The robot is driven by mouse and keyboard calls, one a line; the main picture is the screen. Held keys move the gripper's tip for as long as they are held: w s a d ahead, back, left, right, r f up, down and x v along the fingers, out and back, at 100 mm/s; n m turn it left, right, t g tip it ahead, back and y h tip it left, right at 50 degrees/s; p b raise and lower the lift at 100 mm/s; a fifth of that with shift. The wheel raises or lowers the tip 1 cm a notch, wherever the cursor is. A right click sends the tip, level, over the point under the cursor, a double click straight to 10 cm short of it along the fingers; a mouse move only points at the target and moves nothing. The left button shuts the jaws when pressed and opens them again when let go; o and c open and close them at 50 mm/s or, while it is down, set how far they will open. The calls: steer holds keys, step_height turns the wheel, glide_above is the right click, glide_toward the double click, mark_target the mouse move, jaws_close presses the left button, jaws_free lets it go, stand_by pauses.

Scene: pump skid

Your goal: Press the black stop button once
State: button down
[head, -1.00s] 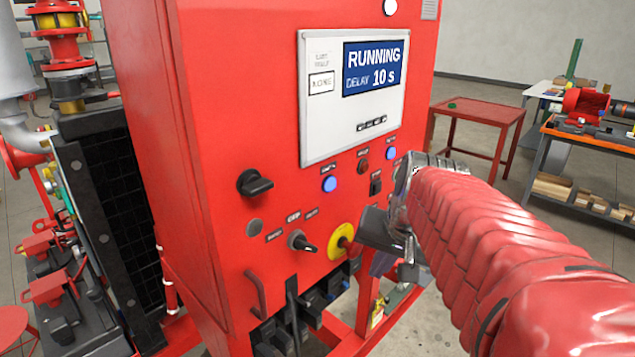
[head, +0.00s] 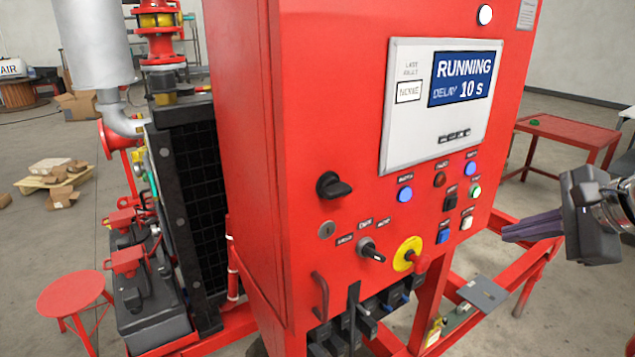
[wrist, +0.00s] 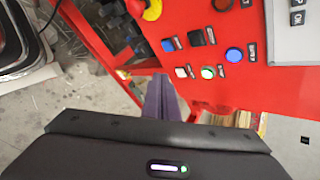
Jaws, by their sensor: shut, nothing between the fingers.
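The black button (head: 450,203) is a small dark square on the lower right of the red cabinet's front, between a dark red round button above and a blue square one below. It also shows in the wrist view (wrist: 197,38), beside the blue square button. My gripper (head: 505,233) is shut and empty, right of the cabinet, with its purple-grey fingers pointing left. In the wrist view its fingers (wrist: 159,80) lie below the white and green buttons in the picture, apart from the black one. Nothing hides the black button.
Close neighbours are a green button (head: 475,191), a white one (head: 467,223) and a blue square one (head: 443,236). A red emergency knob on a yellow disc (head: 408,254) sits lower left. The display (head: 442,105) reads RUNNING, delay 10 s. Red frame rails (head: 535,262) run below my gripper.

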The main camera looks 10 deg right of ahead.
mark_target(452, 203)
steer(key=shift+w, duration=0.1)
steer(key=w+a, duration=0.3)
steer(key=w, duration=0.5)
stand_by(0.6)
stand_by(1.8)
steer(key=shift+w, duration=0.1)
steer(key=shift+w+a, duration=0.15)
steer(key=shift+w, duration=0.1)
steer(key=shift+w+a, duration=0.15)
steer(key=shift+w, duration=0.25)
stand_by(1.0)
steer(key=shift+s, duration=0.1)
steer(key=shift+s+d, duration=0.3)
steer(key=shift+s, duration=0.4)
